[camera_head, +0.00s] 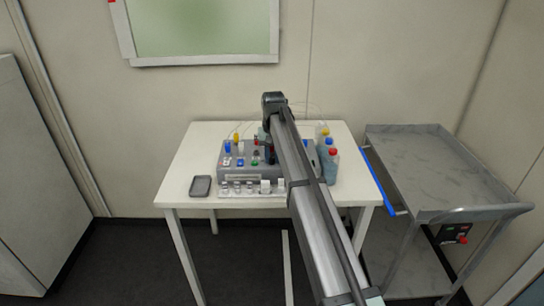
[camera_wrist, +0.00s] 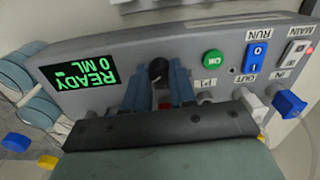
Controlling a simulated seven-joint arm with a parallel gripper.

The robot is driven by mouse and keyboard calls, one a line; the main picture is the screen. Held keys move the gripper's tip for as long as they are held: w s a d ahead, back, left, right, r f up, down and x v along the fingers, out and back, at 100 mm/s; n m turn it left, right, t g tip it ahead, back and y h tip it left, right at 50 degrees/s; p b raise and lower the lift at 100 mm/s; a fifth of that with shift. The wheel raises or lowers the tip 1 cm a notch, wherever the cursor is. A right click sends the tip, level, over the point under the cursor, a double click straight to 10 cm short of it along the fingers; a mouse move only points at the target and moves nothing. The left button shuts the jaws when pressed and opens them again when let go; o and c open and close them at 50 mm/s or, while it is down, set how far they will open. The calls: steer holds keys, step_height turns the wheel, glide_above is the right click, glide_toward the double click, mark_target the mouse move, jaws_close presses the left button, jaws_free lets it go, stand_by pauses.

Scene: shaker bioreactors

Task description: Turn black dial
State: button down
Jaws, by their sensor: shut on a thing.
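The black dial (camera_wrist: 158,70) is on the front panel of a grey device (camera_wrist: 212,42) in the wrist view. My gripper (camera_wrist: 158,76) has its two blue fingers on either side of the dial, shut on it. The lower part of the dial is hidden by shadow and the fingers. In the head view the grey device (camera_head: 228,172) sits on a white table, and my gripper (camera_head: 268,150) is over its middle. The dial cannot be made out there behind my arm.
A green display (camera_wrist: 82,74) reads READY and 0 ML. A green OK button (camera_wrist: 212,59) and a blue RUN switch (camera_wrist: 256,56) are beside the dial. Bottles (camera_head: 331,165) stand at the device's right. A grey tray (camera_head: 200,186) lies front left. A cart (camera_head: 415,175) stands right.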

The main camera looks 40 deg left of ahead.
mark_target(273, 158)
stand_by(0.5)
steer(key=c, duration=0.9)
jaws_free()
step_height(273, 158, up, 14)
steer(key=shift+w+d+f, duration=0.1)
